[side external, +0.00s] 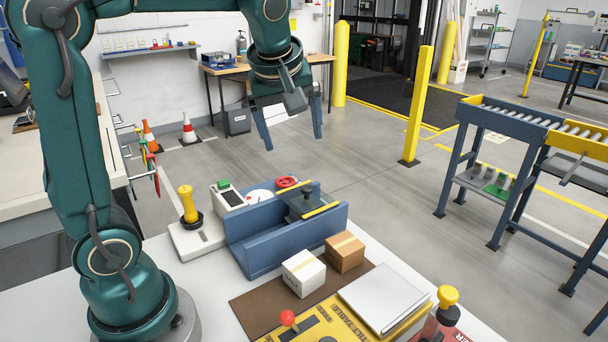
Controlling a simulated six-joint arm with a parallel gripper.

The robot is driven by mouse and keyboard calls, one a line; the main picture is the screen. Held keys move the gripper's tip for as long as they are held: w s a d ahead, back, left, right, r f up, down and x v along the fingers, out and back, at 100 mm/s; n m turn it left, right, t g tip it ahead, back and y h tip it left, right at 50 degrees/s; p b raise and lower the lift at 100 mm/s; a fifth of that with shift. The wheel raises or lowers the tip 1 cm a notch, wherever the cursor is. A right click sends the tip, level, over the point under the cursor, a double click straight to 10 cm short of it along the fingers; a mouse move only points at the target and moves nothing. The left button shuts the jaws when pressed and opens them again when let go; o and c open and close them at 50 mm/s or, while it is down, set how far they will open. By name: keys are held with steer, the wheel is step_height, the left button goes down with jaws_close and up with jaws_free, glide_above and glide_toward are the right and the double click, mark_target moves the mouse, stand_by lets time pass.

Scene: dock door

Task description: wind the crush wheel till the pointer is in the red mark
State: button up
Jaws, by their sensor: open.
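A small red wheel (287,182) sits behind the blue channel-shaped fixture, near its middle; I take it for the crush wheel. A round white dial (260,196) is just left of it, partly hidden by the fixture's wall. Its pointer and red mark are too small to make out. My gripper (293,143) hangs in the air above the wheel in the picture, its two blue-grey fingers pointing down and spread wide.
The blue fixture (262,251) holds a dark block with yellow strips. Left of it stand a yellow-handled lever (187,204) and a device with a green button (223,184). A white box (304,272) and a brown box (345,251) sit in front on a brown mat.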

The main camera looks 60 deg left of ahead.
mark_target(285, 180)
steer(key=w+a+f+n+g, duration=0.1)
steer(key=w+a+f, duration=0.1)
steer(key=a+f, duration=0.2)
steer(key=w+a+f+n+g, duration=0.1)
steer(key=a+f, duration=0.2)
steer(key=f, duration=0.3)
steer(key=w+a+f+n+g+y, duration=0.1)
steer(key=w+a+f+n, duration=0.1)
steer(key=a+f, duration=0.2)
steer(key=shift+w+a+f+g, duration=0.15)
steer(key=shift+w+f+g, duration=0.05)
steer(key=shift+f, duration=0.35)
steer(key=shift+w+a+f+g, duration=0.15)
steer(key=shift+f+g, duration=0.05)
steer(key=shift+f, duration=0.3)
steer(key=c, duration=1.4)
steer(key=shift+s+m+t, duration=0.15)
steer(key=shift+m+t, duration=0.65)
steer(key=shift+m, duration=1)
steer(key=shift+h, duration=0.3)
steer(key=o, duration=1.4)
